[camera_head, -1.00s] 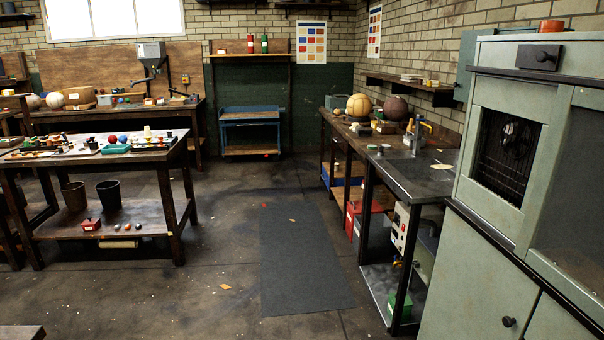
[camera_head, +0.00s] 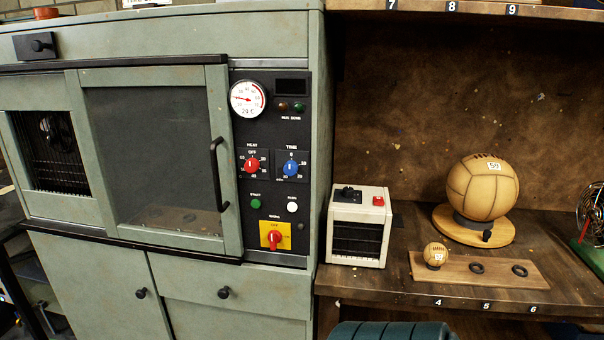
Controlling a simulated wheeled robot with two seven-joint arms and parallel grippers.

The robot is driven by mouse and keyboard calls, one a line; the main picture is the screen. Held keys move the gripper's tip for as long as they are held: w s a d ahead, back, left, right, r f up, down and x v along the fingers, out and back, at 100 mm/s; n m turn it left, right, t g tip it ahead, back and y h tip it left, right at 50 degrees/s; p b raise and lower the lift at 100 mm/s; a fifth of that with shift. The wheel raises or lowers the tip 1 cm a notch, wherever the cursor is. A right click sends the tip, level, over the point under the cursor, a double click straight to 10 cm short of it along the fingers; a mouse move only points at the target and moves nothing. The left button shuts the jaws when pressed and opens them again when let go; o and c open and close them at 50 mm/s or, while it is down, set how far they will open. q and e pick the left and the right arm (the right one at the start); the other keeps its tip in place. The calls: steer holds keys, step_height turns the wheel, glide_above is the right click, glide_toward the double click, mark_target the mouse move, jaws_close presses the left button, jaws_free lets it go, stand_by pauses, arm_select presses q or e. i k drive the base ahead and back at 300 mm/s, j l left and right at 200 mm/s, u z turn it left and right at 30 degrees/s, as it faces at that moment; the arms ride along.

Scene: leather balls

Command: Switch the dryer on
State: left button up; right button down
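The dryer is a pale green cabinet (camera_head: 170,237) filling the left half of the view. Its dark-glazed door (camera_head: 150,155) with a black handle (camera_head: 217,175) is shut. To the right of the door is a black control panel with a dial gauge (camera_head: 247,98), a dark display (camera_head: 290,86), a red HEAT knob (camera_head: 252,165) and a blue TIME knob (camera_head: 290,167). Lower down are a green START button (camera_head: 255,203), a white button (camera_head: 292,206) and a red rotary switch (camera_head: 274,238) on a yellow plate with OFF at its top. Neither of my grippers shows.
Right of the dryer, a wooden bench (camera_head: 400,275) holds a small white heater-like box (camera_head: 357,226), a big leather ball (camera_head: 482,188) on a stand, and a board (camera_head: 480,269) with a small ball (camera_head: 435,254). A dark ribbed object (camera_head: 392,331) shows at the bottom edge.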

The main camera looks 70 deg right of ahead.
mark_target(274, 237)
steer(key=z, duration=1.95)
